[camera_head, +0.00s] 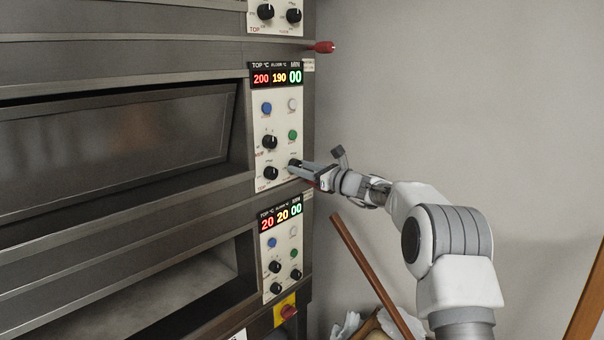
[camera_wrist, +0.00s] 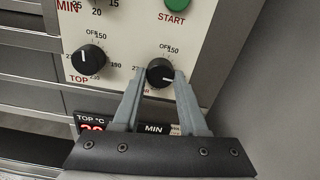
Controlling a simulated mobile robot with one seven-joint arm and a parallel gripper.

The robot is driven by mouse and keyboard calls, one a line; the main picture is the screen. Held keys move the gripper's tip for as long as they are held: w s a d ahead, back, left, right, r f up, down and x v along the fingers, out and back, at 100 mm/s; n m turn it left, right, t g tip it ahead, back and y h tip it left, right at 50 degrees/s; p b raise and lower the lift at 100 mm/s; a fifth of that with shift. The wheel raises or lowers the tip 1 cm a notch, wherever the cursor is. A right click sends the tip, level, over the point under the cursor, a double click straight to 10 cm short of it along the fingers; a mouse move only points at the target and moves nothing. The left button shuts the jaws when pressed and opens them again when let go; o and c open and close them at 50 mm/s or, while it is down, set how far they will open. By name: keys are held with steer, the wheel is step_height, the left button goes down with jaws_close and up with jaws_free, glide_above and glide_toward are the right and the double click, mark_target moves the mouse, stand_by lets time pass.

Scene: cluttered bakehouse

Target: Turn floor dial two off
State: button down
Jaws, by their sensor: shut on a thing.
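The dial held by my gripper is a round black knob at the lower right of the middle oven panel, in the wrist view (camera_wrist: 159,70). "OFF" is printed above it; its white mark points to the right and slightly down, away from "OFF". My gripper (camera_wrist: 160,84) has its two grey fingers closed on either side of this dial. In the head view my gripper (camera_head: 294,168) reaches the panel from the right and largely hides the dial. The label below the dial is mostly hidden by the fingers.
A similar black dial marked TOP (camera_wrist: 89,61) is close on the left, its mark pointing up. The panel's display (camera_head: 276,78) reads 200, 190, 00. Below is another panel (camera_head: 281,245) with a red knob (camera_head: 288,311) under it. A brown pole (camera_head: 372,275) leans below my arm.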

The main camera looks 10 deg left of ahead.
steer(key=n+b, duration=1.4)
steer(key=n, duration=0.4)
steer(key=shift+d+r, duration=0.1)
steer(key=shift+r, duration=0.05)
steer(key=shift+n, duration=0.4)
steer(key=shift+c, duration=2.2)
jaws_free()
steer(key=shift+s+d+b, duration=0.2)
steer(key=shift+d+b, duration=0.15)
steer(key=shift+b, duration=0.25)
steer(key=b+v, duration=0.5)
steer(key=v, duration=1.1)
steer(key=shift+s, duration=0.25)
